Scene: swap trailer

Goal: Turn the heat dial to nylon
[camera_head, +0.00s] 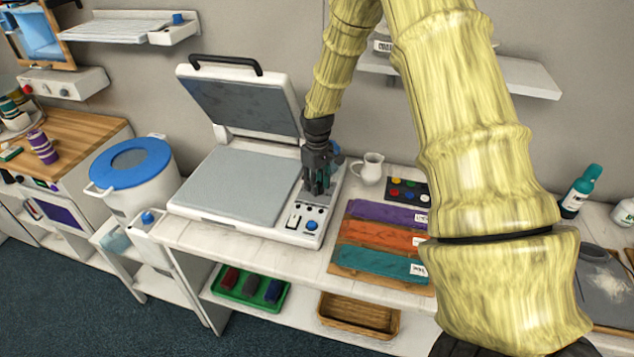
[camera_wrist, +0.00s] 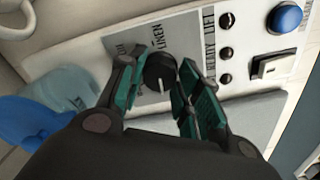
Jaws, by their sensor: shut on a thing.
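The heat dial (camera_wrist: 160,72) is a round black knob with a pale pointer line, set in the control panel (camera_wrist: 188,35) of the white heat press (camera_head: 190,210). My gripper (camera_wrist: 163,92) points down at the panel, with one teal-padded finger on each side of the dial, shut on it. In the head view my gripper (camera_head: 318,190) is at the press's right side and hides the dial. A label that reads LINEN is near the dial in the wrist view; other labels are partly covered by my fingers, and I cannot make out nylon.
The press lid (camera_head: 245,100) stands open. A blue button (camera_head: 312,226) and a rocker switch (camera_head: 294,222) are near my gripper. A white jug (camera_head: 371,168) and purple, orange and teal cloths (camera_head: 380,232) lie to the right. A blue-lidded bucket (camera_head: 130,160) stands left.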

